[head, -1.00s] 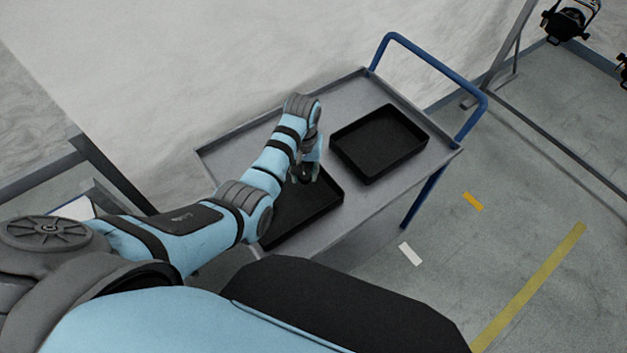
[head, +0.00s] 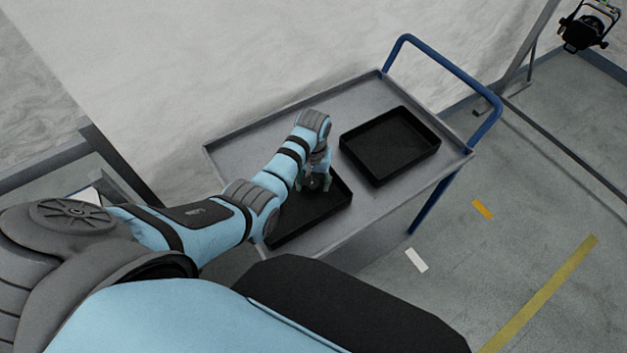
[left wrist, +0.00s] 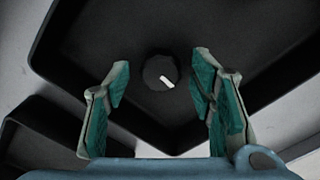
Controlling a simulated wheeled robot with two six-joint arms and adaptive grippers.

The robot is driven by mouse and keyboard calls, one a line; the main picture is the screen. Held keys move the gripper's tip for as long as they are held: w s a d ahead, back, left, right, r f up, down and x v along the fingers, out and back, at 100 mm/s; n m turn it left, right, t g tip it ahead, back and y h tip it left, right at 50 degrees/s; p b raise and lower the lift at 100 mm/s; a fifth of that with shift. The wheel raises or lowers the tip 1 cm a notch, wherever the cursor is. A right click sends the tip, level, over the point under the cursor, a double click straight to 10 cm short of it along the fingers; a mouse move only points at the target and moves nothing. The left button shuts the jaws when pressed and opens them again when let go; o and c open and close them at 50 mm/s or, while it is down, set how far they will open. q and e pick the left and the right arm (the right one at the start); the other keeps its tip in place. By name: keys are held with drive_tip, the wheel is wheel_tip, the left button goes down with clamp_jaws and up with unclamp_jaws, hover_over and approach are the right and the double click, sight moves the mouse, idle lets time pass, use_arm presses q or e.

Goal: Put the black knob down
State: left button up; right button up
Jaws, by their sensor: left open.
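The black knob (left wrist: 160,72) with a white pointer mark lies in a black tray (left wrist: 85,45), seen in the left wrist view. My left gripper (left wrist: 160,78) is open, its green-padded fingers apart on either side of the knob with gaps visible to both. In the head view, my left gripper (head: 316,186) is low over the nearer black tray (head: 300,225) on the cart. The knob cannot be made out clearly there. My right gripper is not in view.
A second black tray (head: 428,148), which looks empty, sits on the grey cart (head: 235,140) to the right. The cart has a blue handle (head: 445,68). A stage lamp (head: 585,28) hangs at the top right.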

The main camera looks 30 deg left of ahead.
sight(314, 184)
use_arm(q)
drive_tip(key=shift+r, duration=0.5)
wheel_tip(314, 184, up, 11)
drive_tip(key=p, duration=0.1)
drive_tip(key=shift+r, duration=0.15)
